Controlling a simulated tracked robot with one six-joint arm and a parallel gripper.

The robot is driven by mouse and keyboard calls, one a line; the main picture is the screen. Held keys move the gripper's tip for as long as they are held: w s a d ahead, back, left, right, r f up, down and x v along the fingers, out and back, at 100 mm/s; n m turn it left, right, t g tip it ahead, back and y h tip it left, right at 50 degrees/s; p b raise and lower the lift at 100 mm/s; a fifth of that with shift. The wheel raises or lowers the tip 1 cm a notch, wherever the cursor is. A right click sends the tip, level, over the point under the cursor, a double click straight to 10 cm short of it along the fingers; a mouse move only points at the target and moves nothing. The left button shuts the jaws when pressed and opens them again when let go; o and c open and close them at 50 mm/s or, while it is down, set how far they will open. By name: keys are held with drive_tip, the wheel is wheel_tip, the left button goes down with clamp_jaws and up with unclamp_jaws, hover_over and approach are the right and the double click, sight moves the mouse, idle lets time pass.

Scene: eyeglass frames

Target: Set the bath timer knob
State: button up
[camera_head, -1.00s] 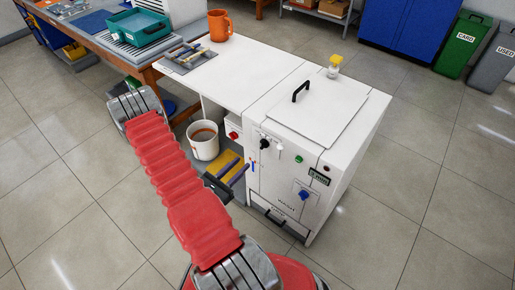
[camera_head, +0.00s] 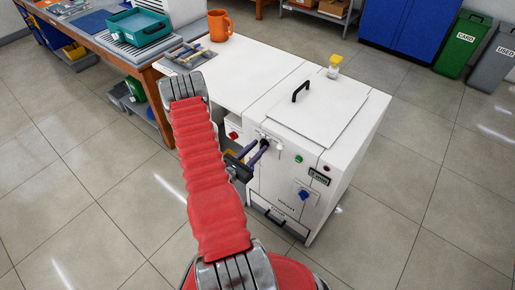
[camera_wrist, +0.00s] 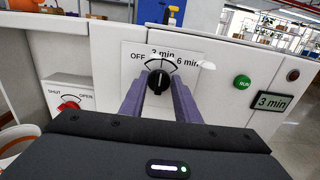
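The bath timer knob (camera_wrist: 158,80) is black and sits on the white front panel under the marks OFF, 3 min and 6 min. A white line on it looks near vertical, toward 3 min. The small display (camera_wrist: 271,102) reads 3 min. My gripper (camera_wrist: 159,88) is open, its two purple fingers pointing at the panel, one on each side of the knob. A gap shows between them; contact with the knob cannot be told. In the head view my gripper (camera_head: 262,150) is at the upper front of the white bath cabinet (camera_head: 340,185).
A green RUN button (camera_wrist: 243,82) is right of the knob, and a red SHUT/OPEN valve knob (camera_wrist: 69,104) is lower left. A blue knob (camera_head: 303,195) is lower on the front.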

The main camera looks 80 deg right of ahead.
drive_tip(key=shift+s+d, duration=0.15)
drive_tip(key=shift+d, duration=0.15)
clamp_jaws()
idle(0.3)
